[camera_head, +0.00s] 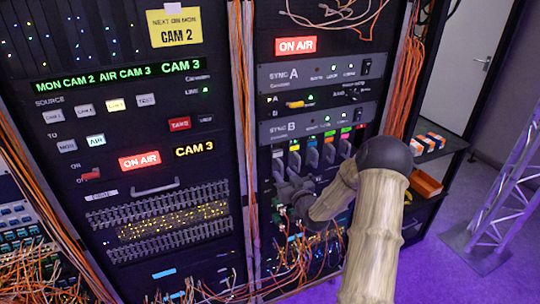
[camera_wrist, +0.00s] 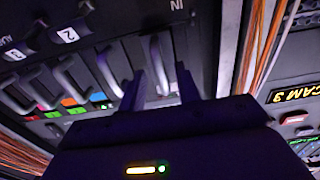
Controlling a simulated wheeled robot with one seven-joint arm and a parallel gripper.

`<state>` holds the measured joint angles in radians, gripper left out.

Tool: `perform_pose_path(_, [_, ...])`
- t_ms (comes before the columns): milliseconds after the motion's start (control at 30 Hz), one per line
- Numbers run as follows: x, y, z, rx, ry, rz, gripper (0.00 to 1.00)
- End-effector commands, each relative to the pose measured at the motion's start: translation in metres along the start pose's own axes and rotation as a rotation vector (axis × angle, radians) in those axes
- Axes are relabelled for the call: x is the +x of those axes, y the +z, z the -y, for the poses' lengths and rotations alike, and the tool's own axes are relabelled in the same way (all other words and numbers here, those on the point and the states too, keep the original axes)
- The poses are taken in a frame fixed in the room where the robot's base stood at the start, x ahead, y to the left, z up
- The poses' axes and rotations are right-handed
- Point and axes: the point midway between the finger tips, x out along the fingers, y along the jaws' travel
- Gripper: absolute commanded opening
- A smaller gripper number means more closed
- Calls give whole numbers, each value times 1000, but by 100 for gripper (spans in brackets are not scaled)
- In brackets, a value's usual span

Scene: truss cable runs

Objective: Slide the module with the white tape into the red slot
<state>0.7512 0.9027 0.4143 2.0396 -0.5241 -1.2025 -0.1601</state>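A row of upright modules with grey handles (camera_head: 312,156) sits in the rack below the SYNC B panel, with small coloured labels above. In the wrist view, several handles (camera_wrist: 72,78) and red (camera_wrist: 28,118), orange (camera_wrist: 68,101) and green labels show at the left. My gripper (camera_wrist: 160,88) has its two fingers apart, one on each side of a module handle (camera_wrist: 158,62) near the "IN" marking, with gaps beside the handle. In the head view my gripper (camera_head: 285,190) is at the left end of the row, partly hidden by my arm. A red label (camera_head: 360,127) marks the right end.
The SYNC A (camera_head: 318,72) and SYNC B (camera_head: 318,122) panels are above the modules. Orange cable bundles (camera_head: 243,110) run down both sides of this rack. Loose cables (camera_head: 300,250) hang below. A shelf with boxes (camera_head: 428,142) stands at the right.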

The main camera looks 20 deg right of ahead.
Motion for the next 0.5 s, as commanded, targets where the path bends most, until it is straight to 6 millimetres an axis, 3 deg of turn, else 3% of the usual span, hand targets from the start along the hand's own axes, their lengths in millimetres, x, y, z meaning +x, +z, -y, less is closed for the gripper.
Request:
perform_pose_path(100, [0,0,1,0,-2,0,31])
perform_pose_path(267, [0,0,2,0,-4,0,0])
perform_pose_path(500, [0,0,3,0,-6,-1,0])
